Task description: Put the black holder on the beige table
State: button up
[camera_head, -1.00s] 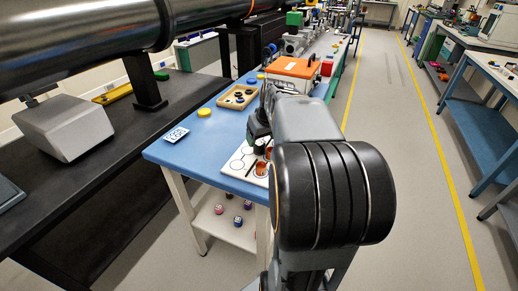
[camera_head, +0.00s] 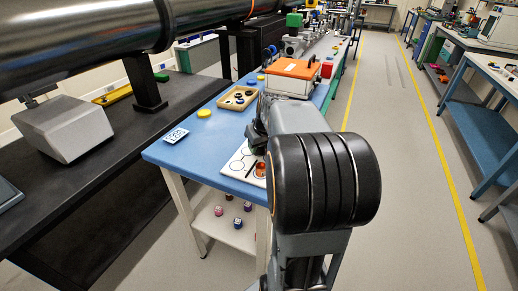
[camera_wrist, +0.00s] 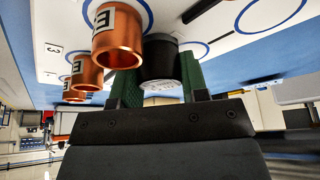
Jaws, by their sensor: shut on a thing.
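The black holder (camera_wrist: 160,58) is a short dark cylinder with a pale face towards the wrist camera. My gripper (camera_wrist: 158,82) is shut on it, with one green finger pad on each side. The holder is over or on a white board (camera_wrist: 213,62) with blue rings; I cannot tell whether it touches the board. A copper holder (camera_wrist: 117,35) with a black-and-white label is right beside it. In the head view my arm hides most of the gripper and the black holder. I cannot make out a beige table in either view.
More copper holders (camera_wrist: 86,73) stand close to the left in the wrist view. The board lies on a blue-topped table (camera_head: 210,150). A tan tray (camera_head: 226,101), a yellow disc (camera_head: 204,113), a white card (camera_head: 175,136) and an orange-topped box (camera_head: 291,68) share that table. An open aisle runs to the right.

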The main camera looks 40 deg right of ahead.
jog(key=c, duration=0.4)
jog(key=shift+r, duration=0.15)
jog(key=shift+r, duration=0.6)
jog(key=s+r, duration=0.3)
jog(key=s, duration=0.1)
jog(key=s+d+r+p, duration=0.1)
jog(key=s+r, duration=0.3)
jog(key=s, duration=0.1)
jog(key=s+d+r, duration=0.1)
jog(key=s+r, duration=0.3)
jog(key=shift+s+d+r+p, duration=0.25)
jog(key=shift+s+p, duration=0.15)
